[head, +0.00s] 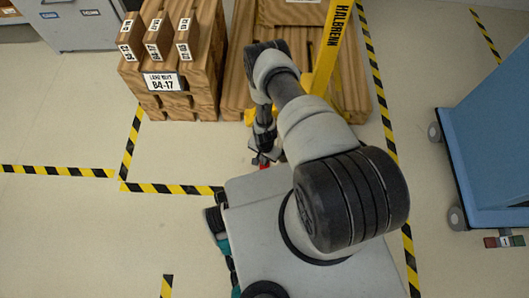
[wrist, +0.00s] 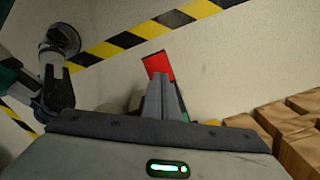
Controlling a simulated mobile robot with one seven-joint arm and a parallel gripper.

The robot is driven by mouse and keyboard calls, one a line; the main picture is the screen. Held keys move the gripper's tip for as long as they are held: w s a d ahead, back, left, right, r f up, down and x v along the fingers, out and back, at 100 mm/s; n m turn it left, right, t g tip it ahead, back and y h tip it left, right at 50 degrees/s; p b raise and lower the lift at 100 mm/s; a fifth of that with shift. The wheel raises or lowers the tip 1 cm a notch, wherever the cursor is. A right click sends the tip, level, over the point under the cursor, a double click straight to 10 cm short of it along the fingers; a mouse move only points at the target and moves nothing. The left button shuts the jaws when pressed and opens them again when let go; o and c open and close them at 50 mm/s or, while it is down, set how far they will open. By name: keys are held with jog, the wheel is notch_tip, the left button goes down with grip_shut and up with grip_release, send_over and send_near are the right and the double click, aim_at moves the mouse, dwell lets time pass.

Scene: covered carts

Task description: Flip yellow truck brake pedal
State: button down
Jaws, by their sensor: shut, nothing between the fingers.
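The yellow truck (head: 329,50) stands at the top centre of the head view, its tall yellow handle marked with black lettering. A red pedal plate (wrist: 159,66) shows in the wrist view just beyond my fingertips, with a small green part (wrist: 185,117) lower down beside the fingers. A small red patch (head: 264,166) shows near the arm's end in the head view. My gripper (wrist: 163,78) is shut and empty, and its fingers cover part of the pedal. I cannot tell whether they touch it. My arm hides much of the truck's base in the head view.
A wooden crate stack (head: 195,80) stands left of the truck. A blue cart (head: 490,150) with its own red and green pedal (head: 504,242) stands at the right. Yellow-black tape (head: 62,171) marks the floor; the floor at left is clear. Wooden blocks (wrist: 285,125) show in the wrist view.

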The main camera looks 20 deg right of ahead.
notch_tip(320, 180, up, 6)
jog(key=p, duration=0.3)
jog(key=shift+f, duration=0.2)
jog(key=shift+s, duration=0.1)
dwell(0.4)
